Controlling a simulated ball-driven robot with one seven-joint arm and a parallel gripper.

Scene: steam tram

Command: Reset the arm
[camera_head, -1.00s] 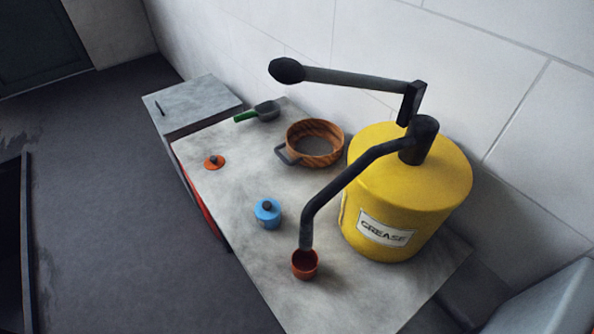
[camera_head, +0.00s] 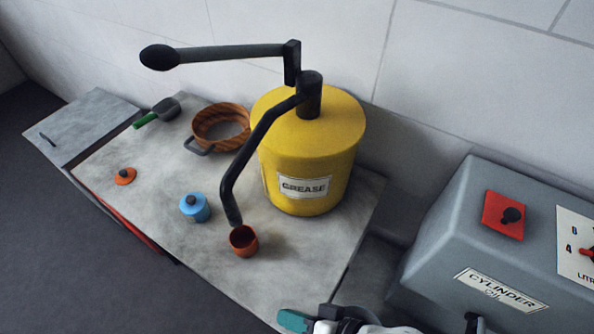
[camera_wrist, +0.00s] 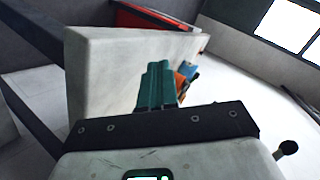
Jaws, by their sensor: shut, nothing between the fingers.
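My gripper (camera_head: 296,320) shows at the bottom edge of the head view as a teal tip, near the front corner of the table, with part of my white arm to its right. In the wrist view my gripper's teal fingers (camera_wrist: 156,88) are shut together and hold nothing. No object is seen touching the fingers.
A grey table (camera_head: 300,262) bears a yellow grease drum (camera_head: 335,165) with a black spout, an orange cup (camera_head: 243,241), a blue pot (camera_head: 195,208), a wooden ring (camera_head: 203,130) and a green-handled scoop (camera_head: 165,108). A grey cylinder oil box (camera_head: 445,235) stands right.

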